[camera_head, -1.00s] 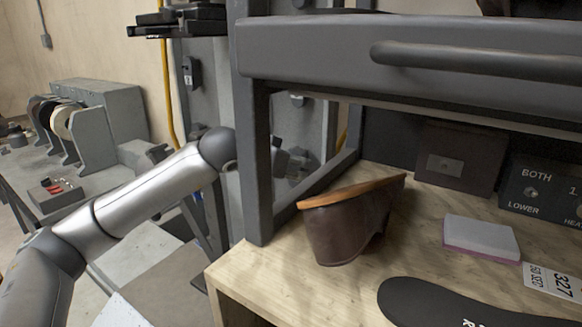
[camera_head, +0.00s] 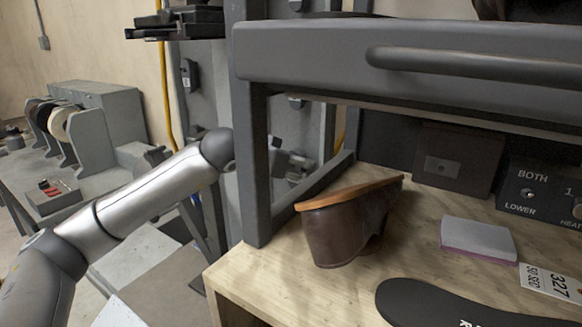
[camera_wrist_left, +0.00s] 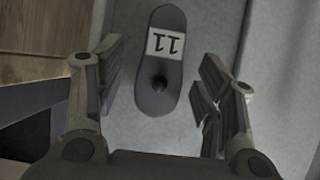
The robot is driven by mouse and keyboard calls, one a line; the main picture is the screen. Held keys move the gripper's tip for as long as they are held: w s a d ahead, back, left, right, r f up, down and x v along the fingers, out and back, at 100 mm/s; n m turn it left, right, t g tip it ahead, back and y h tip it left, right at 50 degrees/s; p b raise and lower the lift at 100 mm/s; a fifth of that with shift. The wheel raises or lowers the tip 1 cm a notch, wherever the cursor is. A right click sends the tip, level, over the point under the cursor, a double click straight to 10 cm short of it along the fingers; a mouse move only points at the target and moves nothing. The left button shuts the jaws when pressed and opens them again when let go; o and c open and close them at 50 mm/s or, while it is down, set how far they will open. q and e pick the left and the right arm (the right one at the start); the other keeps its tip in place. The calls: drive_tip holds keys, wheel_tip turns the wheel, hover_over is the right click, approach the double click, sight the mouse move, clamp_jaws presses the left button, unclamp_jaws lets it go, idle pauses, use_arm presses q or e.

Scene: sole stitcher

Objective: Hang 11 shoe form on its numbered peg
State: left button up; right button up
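My left gripper (camera_head: 288,162) is partly hidden behind the dark frame post in the head view. In the left wrist view its fingers (camera_wrist_left: 163,62) stand wide apart and hold nothing. Between them, touching neither, is a dark rounded, elongated piece (camera_wrist_left: 156,104) against a grey surface. It bears a white label reading 11, upside down in the picture, and a dark round knob or peg below the label. I cannot tell whether this piece is the shoe form or the peg's plate. My right gripper is not in view.
A grey frame post (camera_head: 253,165) and crossbar (camera_head: 310,52) stand close to my left arm. On the wooden bench (camera_head: 240,270) are a brown shoe (camera_head: 335,235), a pink-and-white block (camera_head: 478,238) and a black sole (camera_head: 430,303). Dark labelled pieces (camera_head: 188,74) are on the grey column.

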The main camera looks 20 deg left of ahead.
use_arm(q)
drive_tip(key=shift+f, duration=0.2)
drive_tip(key=v, duration=1.2)
